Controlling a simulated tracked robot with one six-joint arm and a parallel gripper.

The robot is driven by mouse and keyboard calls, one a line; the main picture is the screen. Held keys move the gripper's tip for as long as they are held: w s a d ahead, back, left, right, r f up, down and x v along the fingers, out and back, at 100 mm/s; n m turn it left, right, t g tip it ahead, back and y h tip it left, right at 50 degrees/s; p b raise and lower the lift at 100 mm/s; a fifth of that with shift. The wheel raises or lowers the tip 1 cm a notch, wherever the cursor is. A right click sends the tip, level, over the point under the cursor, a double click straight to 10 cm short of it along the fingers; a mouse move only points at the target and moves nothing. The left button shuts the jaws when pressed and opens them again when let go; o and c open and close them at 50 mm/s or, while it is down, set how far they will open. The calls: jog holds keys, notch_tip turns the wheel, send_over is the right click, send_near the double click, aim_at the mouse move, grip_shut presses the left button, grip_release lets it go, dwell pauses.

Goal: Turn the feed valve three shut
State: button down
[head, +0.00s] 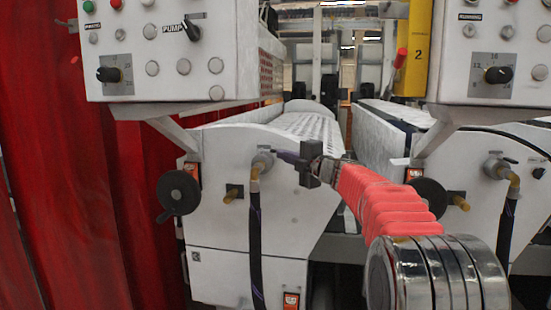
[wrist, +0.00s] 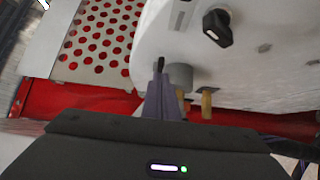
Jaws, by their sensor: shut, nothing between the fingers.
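A grey valve (head: 262,161) with a brass elbow and a dark hose hanging below sits on the white front of the left machine unit. I cannot read a number on it. My gripper (head: 280,155) is shut and empty, its purple-grey fingertips close to the valve's right side. In the wrist view, my closed fingers (wrist: 160,84) are beside the grey round valve body (wrist: 180,76), and a small dark lever (wrist: 155,66) shows at their tips. I cannot tell whether they touch it. A similar valve (head: 495,167) is on the right unit.
Control boxes (head: 140,45) and (head: 505,45) overhang the units. A black handwheel (head: 178,192) is left of the valve, another (head: 430,196) behind my arm. A dark knob (wrist: 217,28) and brass fittings (wrist: 206,104) are near the valve. A red curtain (head: 60,200) hangs left.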

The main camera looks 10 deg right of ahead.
jog(key=shift+w+d+r, duration=0.3)
jog(key=shift+w+d, duration=0.15)
jog(key=shift+d, duration=0.45)
jog(key=d+v, duration=0.1)
jog(key=v, duration=1)
jog(key=shift+w+d+f, duration=0.2)
jog(key=shift+w+f, duration=0.05)
jog(key=shift+f, duration=0.1)
